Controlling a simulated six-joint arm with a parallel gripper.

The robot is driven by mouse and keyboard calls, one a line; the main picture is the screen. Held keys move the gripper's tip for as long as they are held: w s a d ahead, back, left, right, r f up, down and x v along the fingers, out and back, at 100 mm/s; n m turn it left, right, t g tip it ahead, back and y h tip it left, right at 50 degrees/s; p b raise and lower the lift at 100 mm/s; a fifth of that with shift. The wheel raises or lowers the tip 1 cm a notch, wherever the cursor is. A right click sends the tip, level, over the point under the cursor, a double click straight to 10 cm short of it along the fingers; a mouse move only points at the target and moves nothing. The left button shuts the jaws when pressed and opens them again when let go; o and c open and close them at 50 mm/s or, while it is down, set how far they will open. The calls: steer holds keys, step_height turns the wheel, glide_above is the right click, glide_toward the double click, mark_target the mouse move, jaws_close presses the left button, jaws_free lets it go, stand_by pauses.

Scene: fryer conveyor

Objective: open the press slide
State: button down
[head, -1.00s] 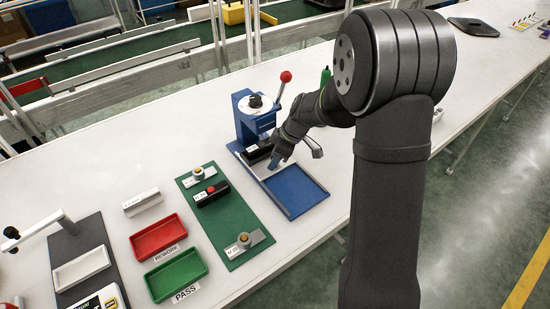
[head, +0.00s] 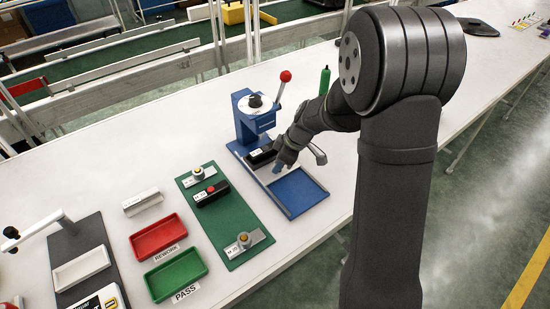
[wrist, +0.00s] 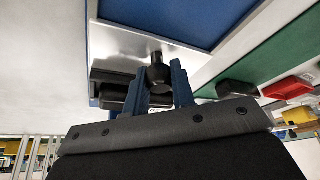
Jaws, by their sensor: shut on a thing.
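The blue press (head: 250,118) with a red-knobbed lever (head: 285,76) stands on its blue base (head: 299,192) on the white table. A silver slide plate (head: 263,174) with a black block (head: 261,156) lies in front of the press column. My gripper (head: 277,166) is at the right side of the plate, low over the base. In the wrist view, the blue fingers (wrist: 158,88) are shut on a round black knob (wrist: 157,73) beside the silver plate (wrist: 140,42). The knob is hidden by my gripper in the head view.
A green mat (head: 233,225) with several small fixtures lies left of the press. A red tray (head: 159,238) and a green tray (head: 177,272) are farther left. A green bottle (head: 324,80) stands behind my arm. The table behind the press is largely clear.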

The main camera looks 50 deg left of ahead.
steer(key=d, duration=1)
steer(key=shift+d, duration=0.2)
steer(key=c, duration=1.2)
jaws_free()
steer(key=shift+r, duration=0.15)
steer(key=v, duration=1.7)
steer(key=shift+d, duration=0.15)
steer(key=x, duration=1.7)
steer(key=shift+a, duration=0.3)
